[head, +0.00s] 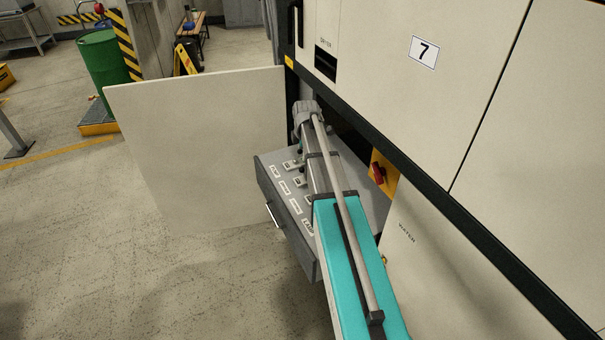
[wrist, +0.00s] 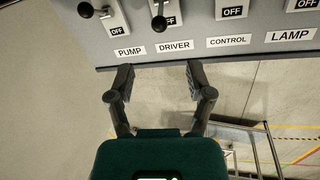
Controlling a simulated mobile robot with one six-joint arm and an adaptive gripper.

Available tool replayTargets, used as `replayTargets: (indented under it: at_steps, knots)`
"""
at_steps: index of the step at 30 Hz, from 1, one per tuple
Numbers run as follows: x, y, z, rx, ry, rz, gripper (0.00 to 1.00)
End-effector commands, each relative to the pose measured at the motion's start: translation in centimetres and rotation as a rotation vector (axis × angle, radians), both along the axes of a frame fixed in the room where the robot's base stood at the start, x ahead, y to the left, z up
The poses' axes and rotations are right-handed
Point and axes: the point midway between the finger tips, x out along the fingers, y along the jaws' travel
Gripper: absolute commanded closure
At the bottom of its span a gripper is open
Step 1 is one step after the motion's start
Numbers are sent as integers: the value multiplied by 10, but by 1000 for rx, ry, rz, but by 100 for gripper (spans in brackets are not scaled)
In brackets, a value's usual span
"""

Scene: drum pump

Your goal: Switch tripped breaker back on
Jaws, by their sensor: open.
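The grey breaker panel (wrist: 190,52) spans the top of the wrist view, with labels PUMP, DRIVER, CONTROL and LAMP. The PUMP lever's black knob (wrist: 85,10) and the DRIVER lever's black knob (wrist: 159,23) show. In the head view the panel (head: 262,163) juts from the cabinet, partly hidden by my arm.
A cream cabinet door (head: 200,150) stands open left of the panel. A red rotary switch (head: 377,172) on a yellow plate is right of my arm. The cabinet front (head: 420,110) fills the right side. A metal rail (wrist: 268,148) shows low in the wrist view.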

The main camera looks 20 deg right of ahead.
Motion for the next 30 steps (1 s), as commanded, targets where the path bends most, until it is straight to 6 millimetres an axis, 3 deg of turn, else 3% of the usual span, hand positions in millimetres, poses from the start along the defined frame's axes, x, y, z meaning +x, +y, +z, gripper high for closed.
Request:
replayTargets:
  at_steps: [30]
  knots:
    - [15,-4,-81,0,0,-1,33]
